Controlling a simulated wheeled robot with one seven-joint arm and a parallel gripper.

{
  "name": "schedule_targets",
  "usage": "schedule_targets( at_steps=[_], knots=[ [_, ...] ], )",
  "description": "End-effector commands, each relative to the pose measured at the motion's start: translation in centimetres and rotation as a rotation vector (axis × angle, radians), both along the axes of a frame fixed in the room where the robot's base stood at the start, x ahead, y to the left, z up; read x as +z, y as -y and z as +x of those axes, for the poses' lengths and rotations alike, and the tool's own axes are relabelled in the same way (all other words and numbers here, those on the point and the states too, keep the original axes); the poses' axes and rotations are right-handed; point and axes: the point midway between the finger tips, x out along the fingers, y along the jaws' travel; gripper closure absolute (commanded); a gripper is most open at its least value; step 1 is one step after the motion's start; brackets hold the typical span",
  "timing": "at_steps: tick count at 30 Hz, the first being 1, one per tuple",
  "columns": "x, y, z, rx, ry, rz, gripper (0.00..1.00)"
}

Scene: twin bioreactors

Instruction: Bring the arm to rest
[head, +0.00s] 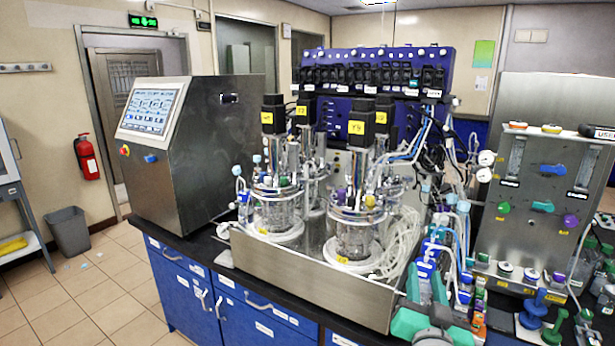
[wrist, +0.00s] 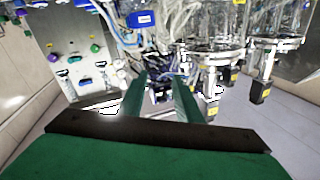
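My gripper (head: 426,280) shows at the lower middle right of the head view, with green fingers pointing away over the bench, to the right of the steel tray (head: 310,284). In the wrist view my gripper (wrist: 160,95) has its two green fingers apart, with a gap between them. I see nothing held. Blue-and-white parts and tubing show beyond the gap; whether the fingers touch any of them I cannot tell. The wrist picture appears upside down.
Glass vessels (head: 356,233) with black motors stand in the tray. A steel panel (head: 545,165) with coloured knobs stands at right, bottles and tubing close to my gripper. A control cabinet (head: 210,150) stands at left. The floor (head: 90,300) at left is mostly clear.

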Motion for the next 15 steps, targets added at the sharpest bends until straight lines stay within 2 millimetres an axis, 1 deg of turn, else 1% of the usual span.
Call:
schedule_targets(
  at_steps=[1, 3, 8, 9, 11, 12, 15],
  knots=[
    [-2.2, -1.0, -0.1, 0.008, -0.011, 0.012, 0.69],
    [-4.6, -2.1, -0.5, 0.015, -0.016, 0.021, 0.69],
    [-9.9, -4.8, -1.8, 0.029, -0.032, 0.035, 0.69],
    [-11.2, -5.5, -2.2, 0.033, -0.036, 0.038, 0.69],
    [-13.1, -6.5, -2.9, 0.038, -0.043, 0.042, 0.69],
    [-14.3, -7.2, -3.5, 0.040, -0.050, 0.044, 0.69],
    [-17.2, -8.9, -5.0, 0.048, -0.064, 0.043, 0.69]
  ],
)
